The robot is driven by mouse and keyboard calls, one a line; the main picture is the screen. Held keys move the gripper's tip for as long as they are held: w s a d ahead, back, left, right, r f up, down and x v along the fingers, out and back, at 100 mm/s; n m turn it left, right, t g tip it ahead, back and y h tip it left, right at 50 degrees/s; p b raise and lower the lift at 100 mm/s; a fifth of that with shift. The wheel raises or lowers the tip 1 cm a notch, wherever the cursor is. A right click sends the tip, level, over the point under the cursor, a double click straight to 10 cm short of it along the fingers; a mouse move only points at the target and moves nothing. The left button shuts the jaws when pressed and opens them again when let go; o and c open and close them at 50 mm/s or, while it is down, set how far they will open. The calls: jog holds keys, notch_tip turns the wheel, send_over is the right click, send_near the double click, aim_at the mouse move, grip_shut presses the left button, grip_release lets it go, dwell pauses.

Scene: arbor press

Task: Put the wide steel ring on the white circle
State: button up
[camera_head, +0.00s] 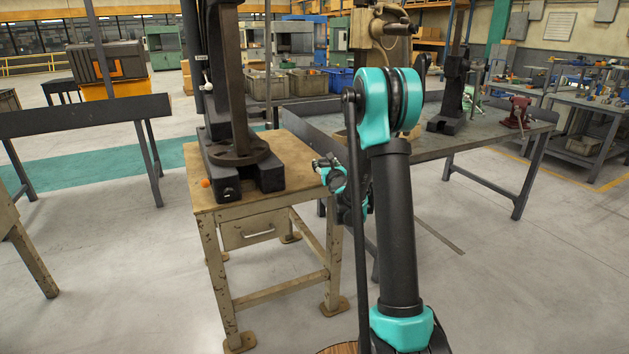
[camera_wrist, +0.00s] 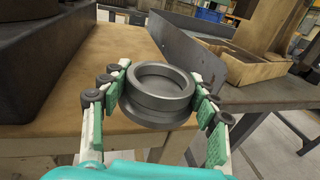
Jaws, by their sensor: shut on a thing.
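The wide steel ring (camera_wrist: 160,104) is dark grey and round with an open middle, and a wider band shows at its lower part. My gripper (camera_wrist: 162,86) is shut on it, with green-padded fingers on its left and right sides. The ring looks upright at the front edge of the wooden tabletop in the wrist view; I cannot tell whether it touches the top. In the head view my gripper (camera_head: 329,168) is at the right edge of the small table, and the ring is too small to make out. The white circle is not visible in either view.
The small wooden table (camera_head: 290,165) carries a dark arbor press (camera_head: 238,150) and a small orange ball (camera_head: 205,183). A grey workbench (camera_head: 440,140) stands close on the right, with a raised edge plate and an open box (camera_wrist: 240,68). Tabletop between press and ring is clear.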

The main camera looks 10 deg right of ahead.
notch_tip(320, 180, up, 5)
jog(key=n+y, duration=0.1)
jog(key=y, duration=0.1)
send_over(314, 179)
jog(key=s+d, duration=0.2)
jog(key=shift+s+d+f, duration=0.1)
jog(key=shift+f, duration=0.05)
notch_tip(314, 179, up, 8)
jog(key=w+a+n+y, duration=0.2)
jog(key=w, duration=0.1)
jog(key=shift+g, duration=0.4)
jog(key=f, duration=2)
jog(key=shift+s, duration=0.2)
jog(key=o, duration=1.4)
jog(key=shift+f, duration=0.1)
